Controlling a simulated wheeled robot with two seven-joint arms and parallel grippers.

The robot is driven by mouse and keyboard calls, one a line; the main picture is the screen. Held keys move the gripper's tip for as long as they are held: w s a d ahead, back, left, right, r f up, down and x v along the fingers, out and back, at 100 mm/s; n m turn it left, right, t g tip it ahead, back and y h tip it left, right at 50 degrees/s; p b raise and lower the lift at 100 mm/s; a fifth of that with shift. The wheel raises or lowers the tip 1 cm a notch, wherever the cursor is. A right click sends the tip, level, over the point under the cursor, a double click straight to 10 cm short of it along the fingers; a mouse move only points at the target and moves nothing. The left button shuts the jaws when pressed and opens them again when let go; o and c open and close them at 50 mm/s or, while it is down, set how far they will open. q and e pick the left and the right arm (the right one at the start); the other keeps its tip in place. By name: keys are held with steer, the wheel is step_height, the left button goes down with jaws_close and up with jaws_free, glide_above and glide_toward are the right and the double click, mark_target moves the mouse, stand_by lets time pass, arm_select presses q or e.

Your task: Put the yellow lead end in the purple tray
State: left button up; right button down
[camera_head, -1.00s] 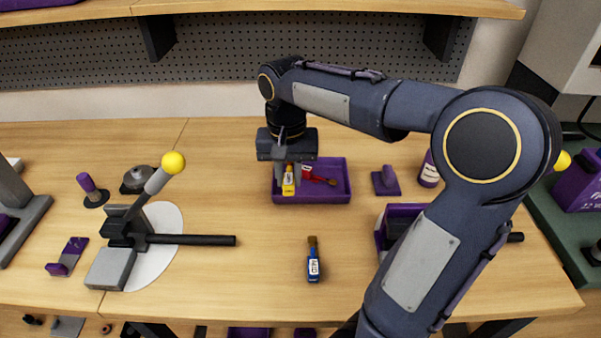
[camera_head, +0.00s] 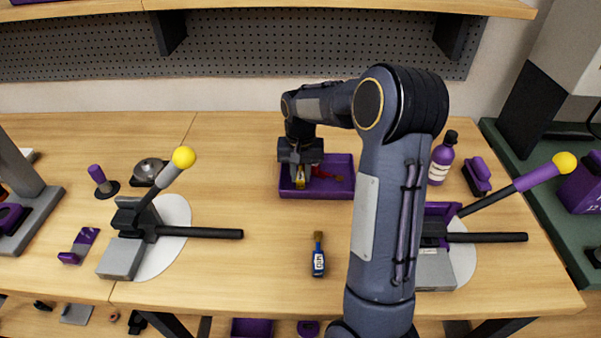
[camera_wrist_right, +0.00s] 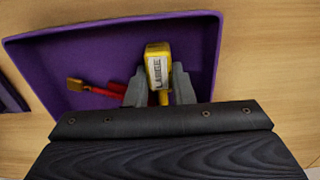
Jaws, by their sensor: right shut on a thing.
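The yellow lead end (camera_head: 300,181) is in my right gripper (camera_head: 301,172), which is shut on it inside the purple tray (camera_head: 316,193). In the right wrist view the yellow lead end (camera_wrist_right: 158,68) has a white label and sits between the two grey fingertips (camera_wrist_right: 160,88), over the floor of the purple tray (camera_wrist_right: 100,62). I cannot tell whether it touches the tray floor. A red lead end (camera_wrist_right: 104,90) lies in the tray beside it, partly hidden by a finger. A blue lead end (camera_head: 318,260) lies on the table in front. My left gripper is not in view.
A lever press (camera_head: 140,225) with a yellow knob stands at left. A similar press (camera_head: 480,237) stands at right, partly behind my right arm. A purple bottle (camera_head: 442,158) stands behind it. The table between the left press and the tray is clear.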

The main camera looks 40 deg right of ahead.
mark_target(300, 173)
steer(key=shift+f, duration=0.2)
steer(key=c, duration=1.3)
jaws_free()
steer(key=shift+o, duration=0.2)
steer(key=shift+r, duration=0.1)
step_height(300, 173, up, 8)
steer(key=shift+a+f, duration=0.1)
steer(key=shift+f, duration=0.15)
steer(key=s+a+r+n+t+y, duration=0.25)
steer(key=s+a+r, duration=0.25)
steer(key=s+a, duration=0.4)
steer(key=s+a+f+n+t, duration=0.1)
steer(key=s+a+f+n, duration=0.1)
steer(key=s+a, duration=0.2)
steer(key=s+a+f+n+t+y, duration=0.1)
steer(key=s+a, duration=0.4)
steer(key=s, duration=0.5)
steer(key=shift+s+a+f+n+t, duration=0.15)
steer(key=shift+a+f+n+t, duration=0.2)
steer(key=shift+n+t, duration=0.15)
